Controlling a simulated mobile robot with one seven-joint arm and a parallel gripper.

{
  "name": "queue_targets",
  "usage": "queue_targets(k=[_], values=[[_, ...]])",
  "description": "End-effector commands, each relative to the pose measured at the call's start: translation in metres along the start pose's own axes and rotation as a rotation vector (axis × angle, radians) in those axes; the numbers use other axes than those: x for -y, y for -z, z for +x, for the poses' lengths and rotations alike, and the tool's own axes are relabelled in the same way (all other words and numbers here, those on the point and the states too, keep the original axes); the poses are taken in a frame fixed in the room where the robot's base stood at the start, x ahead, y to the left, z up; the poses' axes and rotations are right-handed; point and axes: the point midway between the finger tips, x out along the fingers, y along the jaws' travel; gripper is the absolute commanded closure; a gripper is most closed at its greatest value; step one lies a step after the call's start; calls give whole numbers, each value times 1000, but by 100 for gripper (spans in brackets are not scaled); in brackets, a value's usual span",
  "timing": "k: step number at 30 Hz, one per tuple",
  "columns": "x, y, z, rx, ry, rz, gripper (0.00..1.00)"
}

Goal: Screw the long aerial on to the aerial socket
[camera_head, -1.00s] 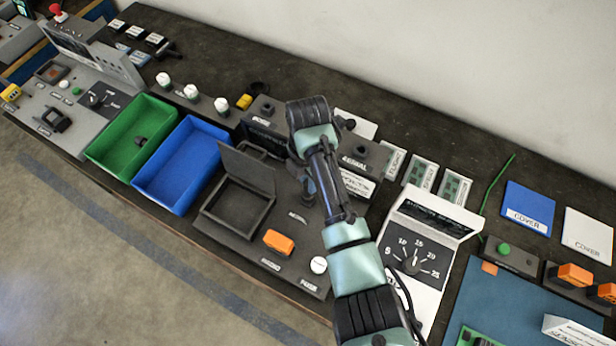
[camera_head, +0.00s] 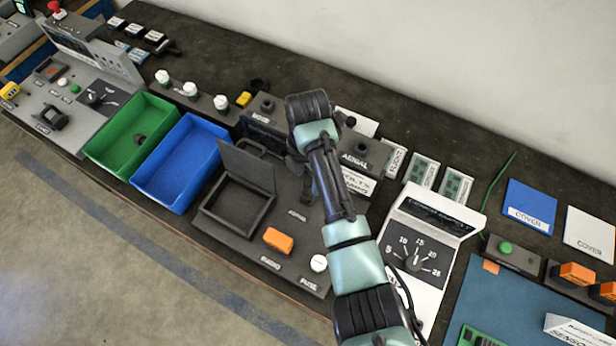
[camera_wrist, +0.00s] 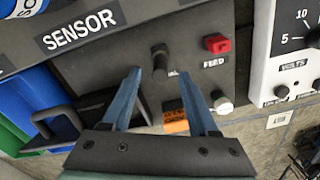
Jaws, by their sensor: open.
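In the wrist view my gripper (camera_wrist: 160,77) is open and empty. A short black post (camera_wrist: 160,58) stands up from the dark panel, just beyond and between the two fingertips. The label beside the post is mostly covered by a finger, and I cannot tell whether the post is the aerial socket. In the head view my arm hides the post and most of the gripper. A dark block labelled AERIAL (camera_head: 366,162) with a round black part on top stands right of my arm. I cannot make out the long aerial in either view.
A red block (camera_wrist: 216,44) by the label FEED and a pale knob (camera_wrist: 222,103) are right of the post. An open-lidded tray (camera_head: 237,207), an orange block (camera_head: 279,240) and a white dial box (camera_head: 433,220) surround the arm. Blue (camera_head: 181,165) and green bins stand left.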

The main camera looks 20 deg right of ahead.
Motion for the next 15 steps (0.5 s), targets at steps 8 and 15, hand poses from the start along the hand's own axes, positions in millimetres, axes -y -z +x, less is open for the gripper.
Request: queue_targets(k=[8,15], values=[[-2,-1,-61,5,-7,0,40],[1,-1,-110,1,0,2,40]])
